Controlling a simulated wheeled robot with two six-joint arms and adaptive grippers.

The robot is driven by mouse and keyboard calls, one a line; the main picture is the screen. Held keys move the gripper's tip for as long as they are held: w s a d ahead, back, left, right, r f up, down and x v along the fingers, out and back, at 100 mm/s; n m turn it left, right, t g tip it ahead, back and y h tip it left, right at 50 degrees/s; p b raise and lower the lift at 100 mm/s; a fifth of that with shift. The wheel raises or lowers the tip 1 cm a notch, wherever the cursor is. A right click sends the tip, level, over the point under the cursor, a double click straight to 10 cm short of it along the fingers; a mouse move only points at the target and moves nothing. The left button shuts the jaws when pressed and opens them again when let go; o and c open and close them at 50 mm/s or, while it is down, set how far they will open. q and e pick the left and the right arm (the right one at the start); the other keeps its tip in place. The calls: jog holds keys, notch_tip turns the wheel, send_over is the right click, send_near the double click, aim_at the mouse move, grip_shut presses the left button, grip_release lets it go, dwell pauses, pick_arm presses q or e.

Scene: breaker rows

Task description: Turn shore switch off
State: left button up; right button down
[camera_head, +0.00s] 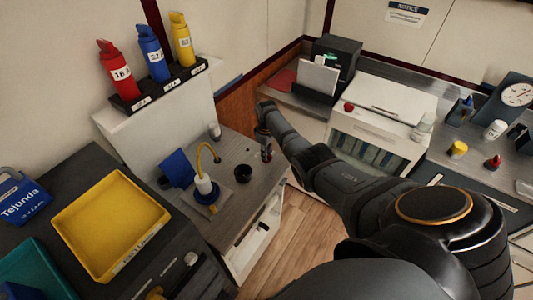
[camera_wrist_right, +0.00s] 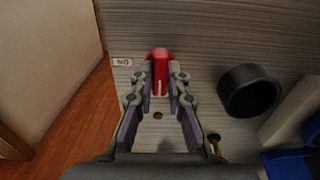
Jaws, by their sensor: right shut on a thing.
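My right gripper (camera_head: 267,150) reaches down to the right edge of the grey worktop. In the right wrist view its fingers (camera_wrist_right: 160,88) are shut on a small red piece (camera_wrist_right: 160,56), one finger on each side. A small pale label (camera_wrist_right: 122,62) with dark letters, too small to read surely, lies just left of the red piece. No readable marking shows whether the red piece is the shore switch or how it is set. My left gripper is not in view.
A black round cup (camera_wrist_right: 248,90) stands right of the fingers; it also shows in the head view (camera_head: 243,173). A white bottle with a yellow tube (camera_head: 204,185) is nearby. A yellow tray (camera_head: 160,213) is at left. Red, blue and yellow bottles stand in a rack (camera_head: 160,86).

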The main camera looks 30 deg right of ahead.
jog(key=c, duration=1.3)
grip_release()
jog(key=shift+r, duration=0.1)
jog(key=shift+w+r, duration=0.1)
jog(key=shift+r, duration=0.15)
notch_tip(320, 180, up, 11)
jog(key=shift+r, duration=0.2)
